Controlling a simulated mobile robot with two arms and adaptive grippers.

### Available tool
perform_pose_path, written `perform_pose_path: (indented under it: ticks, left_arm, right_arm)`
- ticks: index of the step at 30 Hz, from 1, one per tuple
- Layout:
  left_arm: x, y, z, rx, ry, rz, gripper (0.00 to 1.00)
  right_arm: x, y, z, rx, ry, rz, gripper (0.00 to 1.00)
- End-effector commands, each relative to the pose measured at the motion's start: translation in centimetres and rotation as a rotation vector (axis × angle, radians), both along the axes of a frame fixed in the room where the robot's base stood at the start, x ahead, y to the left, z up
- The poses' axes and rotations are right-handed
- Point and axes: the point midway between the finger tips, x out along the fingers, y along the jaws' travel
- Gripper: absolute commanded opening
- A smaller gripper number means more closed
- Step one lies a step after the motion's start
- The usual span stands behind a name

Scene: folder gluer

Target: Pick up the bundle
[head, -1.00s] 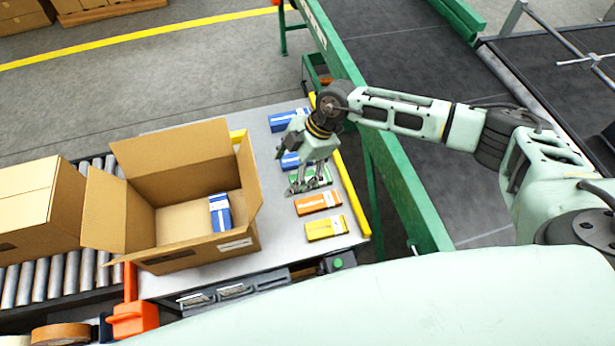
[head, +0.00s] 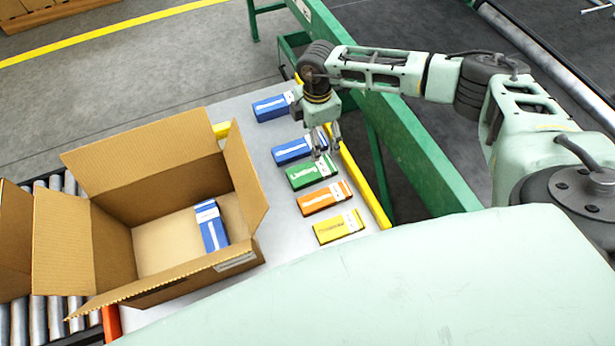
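A row of flat bundles lies on the grey table: a blue one (head: 273,107) at the back, a second blue one (head: 292,151), a green one (head: 311,173), an orange one (head: 325,197) and a yellow one (head: 338,227) at the front. My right gripper (head: 325,153) points down at the right ends of the second blue and green bundles. Its fingers look apart, with nothing held between them. They partly cover the blue bundle's right end; whether they touch it I cannot tell. My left gripper is not in view.
An open cardboard box (head: 150,225) stands left of the row, with one blue bundle (head: 211,226) inside. A yellow rail (head: 362,182) and a green frame (head: 420,160) run along the table's right side. Rollers (head: 48,316) lie at the left.

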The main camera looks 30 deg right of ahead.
Motion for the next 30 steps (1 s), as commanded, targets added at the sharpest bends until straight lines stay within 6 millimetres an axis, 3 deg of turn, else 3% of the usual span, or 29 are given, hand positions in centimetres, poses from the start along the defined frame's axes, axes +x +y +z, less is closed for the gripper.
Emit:
perform_pose_path:
  ticks: [1,3,9,20,30]
  left_arm:
    - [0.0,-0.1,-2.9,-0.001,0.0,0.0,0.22]
    - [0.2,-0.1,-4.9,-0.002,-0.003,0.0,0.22]
    - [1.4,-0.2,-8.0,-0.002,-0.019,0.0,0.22]
    - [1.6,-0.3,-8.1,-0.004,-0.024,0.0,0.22]
    - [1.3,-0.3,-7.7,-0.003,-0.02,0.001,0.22]
  right_arm:
    - [0.0,0.0,-3.0,0.0,0.001,0.0,0.77]
    - [0.0,0.0,-4.9,0.0,0.001,0.0,0.77]
    - [0.0,0.0,-8.1,0.001,0.0,0.001,0.77]
    - [-0.1,0.1,-10.9,0.001,0.001,0.001,0.77]
    - [-0.4,0.2,-15.6,0.001,0.002,0.0,0.77]
